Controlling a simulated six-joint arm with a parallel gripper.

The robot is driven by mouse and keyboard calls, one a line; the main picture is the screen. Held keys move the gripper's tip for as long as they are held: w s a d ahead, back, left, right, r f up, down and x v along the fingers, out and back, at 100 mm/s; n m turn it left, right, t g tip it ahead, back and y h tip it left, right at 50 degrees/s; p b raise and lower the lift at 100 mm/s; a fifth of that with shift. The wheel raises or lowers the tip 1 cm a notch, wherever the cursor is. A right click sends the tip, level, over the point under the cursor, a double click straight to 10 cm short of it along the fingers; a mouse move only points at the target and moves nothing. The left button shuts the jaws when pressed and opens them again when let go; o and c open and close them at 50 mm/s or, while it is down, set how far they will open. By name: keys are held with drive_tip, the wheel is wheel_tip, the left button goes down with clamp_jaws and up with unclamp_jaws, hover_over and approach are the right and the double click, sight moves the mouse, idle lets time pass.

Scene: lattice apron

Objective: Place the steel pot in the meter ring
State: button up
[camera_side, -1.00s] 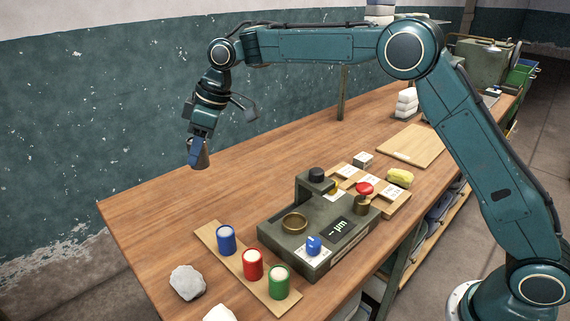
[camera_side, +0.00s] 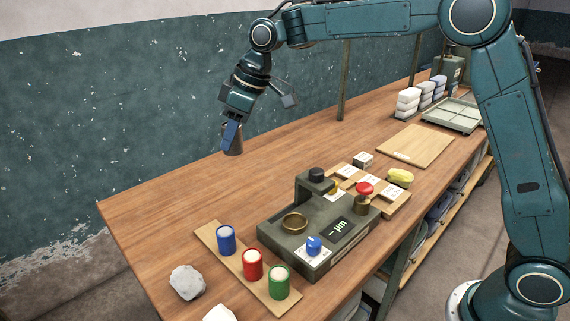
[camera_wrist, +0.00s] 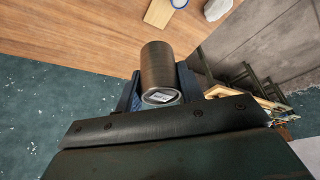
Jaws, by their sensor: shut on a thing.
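My gripper (camera_side: 231,136) is shut on the steel pot (camera_side: 234,146), a small dark grey cylinder, and holds it in the air over the far left part of the bench. The pot also shows in the wrist view (camera_wrist: 158,68) between the two blue fingers, with a pale label on its near end. The meter (camera_side: 320,225) is a dark box with a display reading "- µm". Its brass ring (camera_side: 295,222) lies on its top at the left and looks empty. The pot is apart from the meter, behind and to the left of the ring.
A wooden strip (camera_side: 208,232) left of the meter bears blue, red and green pots. A grey rock (camera_side: 187,282) lies at the front left.

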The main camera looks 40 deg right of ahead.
drive_tip(key=s+d+r+m+h, duration=0.1)
drive_tip(key=s+d+m, duration=0.1)
drive_tip(key=s+d, duration=0.5)
drive_tip(key=shift+s+d+r+m+t, duration=0.3)
drive_tip(key=shift+s+d+r+m, duration=0.1)
drive_tip(key=shift+s, duration=1.4)
drive_tip(key=shift+f, duration=0.15)
wheel_tip(320, 180, down, 16)
drive_tip(key=shift+r, duration=0.2)
drive_tip(key=shift+f, duration=0.1)
drive_tip(key=shift+f, duration=2)
drive_tip(key=shift+f, duration=0.1)
drive_tip(key=o, duration=1.1)
drive_tip(key=shift+c, duration=0.2)
